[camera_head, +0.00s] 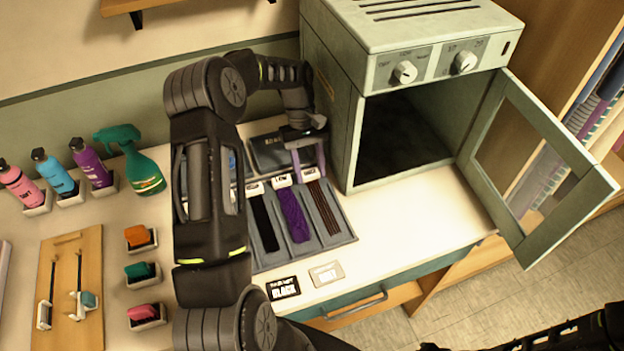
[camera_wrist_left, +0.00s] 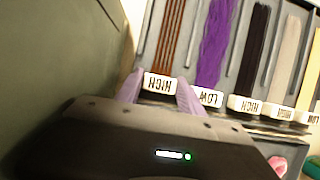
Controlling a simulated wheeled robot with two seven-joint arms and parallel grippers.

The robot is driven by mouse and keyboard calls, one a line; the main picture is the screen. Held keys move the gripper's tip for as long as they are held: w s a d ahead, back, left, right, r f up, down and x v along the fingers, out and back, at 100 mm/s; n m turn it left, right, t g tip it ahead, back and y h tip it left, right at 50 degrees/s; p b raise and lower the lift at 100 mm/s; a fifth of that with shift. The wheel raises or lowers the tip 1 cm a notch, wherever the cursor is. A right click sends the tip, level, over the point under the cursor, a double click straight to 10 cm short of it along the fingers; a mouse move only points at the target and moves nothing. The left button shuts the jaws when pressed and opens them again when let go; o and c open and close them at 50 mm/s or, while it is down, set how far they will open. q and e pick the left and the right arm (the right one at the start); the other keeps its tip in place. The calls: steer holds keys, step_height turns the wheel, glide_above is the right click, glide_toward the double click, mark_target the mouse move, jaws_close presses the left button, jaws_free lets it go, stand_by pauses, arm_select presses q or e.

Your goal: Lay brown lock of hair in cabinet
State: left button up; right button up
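The brown lock of hair (camera_head: 323,208) lies in the right-hand slot of a grey tray (camera_head: 340,228), beside a purple lock (camera_head: 293,214) and a black lock (camera_head: 264,222). The cabinet (camera_head: 344,130) is a pale green box with its door (camera_head: 540,170) wide open to the right and a dark inside. My left gripper (camera_head: 308,172) is over the back end of the brown lock. In the left wrist view its two purple fingers (camera_wrist_left: 160,84) stand apart, either side of a white HIGH label at the end of the brown lock (camera_wrist_left: 172,38). Nothing shows between them but the label.
The cabinet's side wall (camera_wrist_left: 55,50) rises close to the left gripper. The worktop (camera_head: 410,215) before the cabinet is clear. Two label cards (camera_head: 326,273) lie in front of the tray. Bottles (camera_head: 92,163) and brushes (camera_head: 140,237) stand to the left.

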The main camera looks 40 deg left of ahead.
arm_select(q)
jaws_close()
steer(key=shift+r, duration=0.15)
